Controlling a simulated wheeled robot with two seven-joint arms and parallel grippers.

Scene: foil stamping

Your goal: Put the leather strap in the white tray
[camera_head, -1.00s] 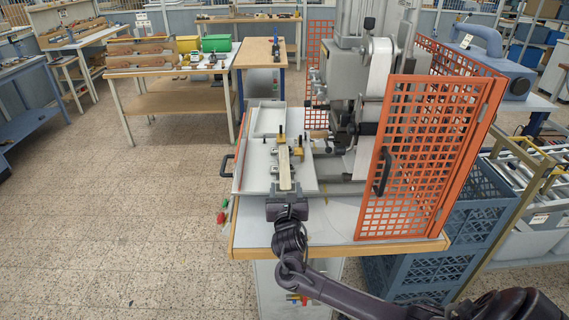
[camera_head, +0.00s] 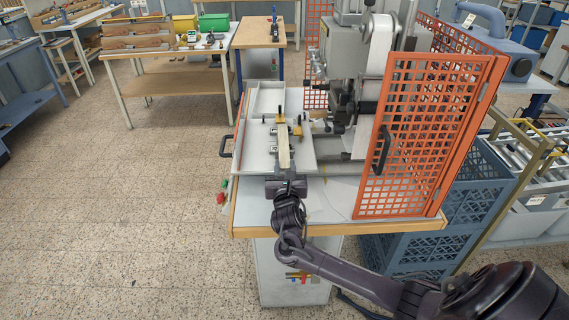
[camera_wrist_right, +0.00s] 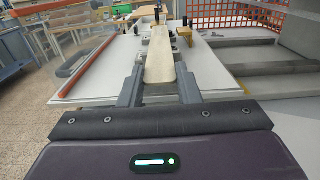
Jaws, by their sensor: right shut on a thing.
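The leather strap (camera_head: 284,152) is a narrow pale tan strip. It lies lengthwise along the middle of the grey plate, with its far end between small clamps. My right gripper (camera_head: 284,172) is at its near end. In the right wrist view the strap (camera_wrist_right: 160,62) runs straight ahead between the two fingers (camera_wrist_right: 160,78), which are shut on it. I cannot tell whether the strap still touches the plate. A shallow white tray (camera_head: 268,88) with raised rims appears to stand behind the clamps. My left gripper is out of view.
An orange mesh guard (camera_head: 432,135) and the grey press (camera_head: 340,75) stand close on the right. Yellow and black clamps (camera_head: 256,132) flank the strap. A blue crate (camera_head: 420,245) stands below on the right. The floor at left is open.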

